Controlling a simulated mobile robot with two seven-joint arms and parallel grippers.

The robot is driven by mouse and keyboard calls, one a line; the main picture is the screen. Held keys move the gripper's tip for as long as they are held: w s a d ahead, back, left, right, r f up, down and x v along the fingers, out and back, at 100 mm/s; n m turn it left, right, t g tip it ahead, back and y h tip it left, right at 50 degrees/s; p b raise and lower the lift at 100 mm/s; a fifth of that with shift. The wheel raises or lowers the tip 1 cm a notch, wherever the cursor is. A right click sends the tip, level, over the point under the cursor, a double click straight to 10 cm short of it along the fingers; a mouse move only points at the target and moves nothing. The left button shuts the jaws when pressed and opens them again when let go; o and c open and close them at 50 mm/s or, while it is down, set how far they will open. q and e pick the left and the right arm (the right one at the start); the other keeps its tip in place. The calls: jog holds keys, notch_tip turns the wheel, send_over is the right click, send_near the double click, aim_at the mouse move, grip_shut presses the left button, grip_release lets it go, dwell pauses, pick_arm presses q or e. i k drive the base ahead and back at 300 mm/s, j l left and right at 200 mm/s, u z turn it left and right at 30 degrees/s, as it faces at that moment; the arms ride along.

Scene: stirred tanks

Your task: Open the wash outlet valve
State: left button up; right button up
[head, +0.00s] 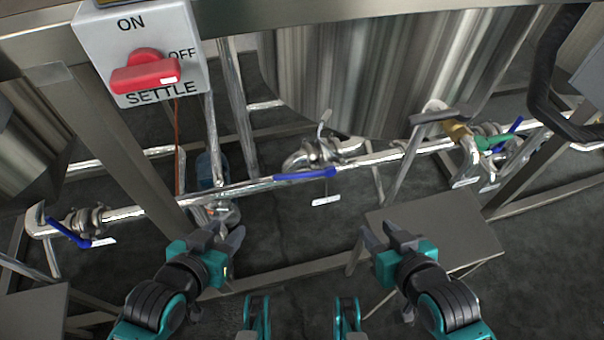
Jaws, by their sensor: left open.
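Several valves sit on the steel pipes below the tanks; their small white tags are too small to read, so I cannot tell which is the wash outlet valve. One blue lever (305,175) lies along the pipe at the centre. Another blue lever (68,233) is at the far left, angled to its pipe. A third blue lever (513,128) is at the right. A grey lever (324,122) stands up at the centre valve. My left gripper (222,236) is open and empty, below the pipe. My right gripper (378,232) is open and empty, in front of a steel plate.
A red rotary switch (145,72) on a grey box, marked ON, OFF and SETTLE, is at upper left. A large steel tank (375,65) stands behind the pipes. A steel plate (460,230) lies at right. Frame posts and rails cross the space; open floor shows between my grippers.

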aim_at(82, 243)
jog(key=k, duration=0.3)
jog(key=k+l+u, duration=0.1)
jog(key=u, duration=0.8)
jog(key=i+l+u, duration=0.1)
jog(key=u, duration=0.4)
jog(key=i+l+u, duration=0.2)
jog(key=u, duration=0.3)
jog(key=j+z, duration=0.25)
jog(key=j, duration=0.15)
jog(key=k+j+z, duration=0.1)
jog(key=j+z, duration=0.15)
jog(key=i+j+z, duration=0.15)
jog(key=i+j, duration=0.15)
jog(key=i, duration=0.15)
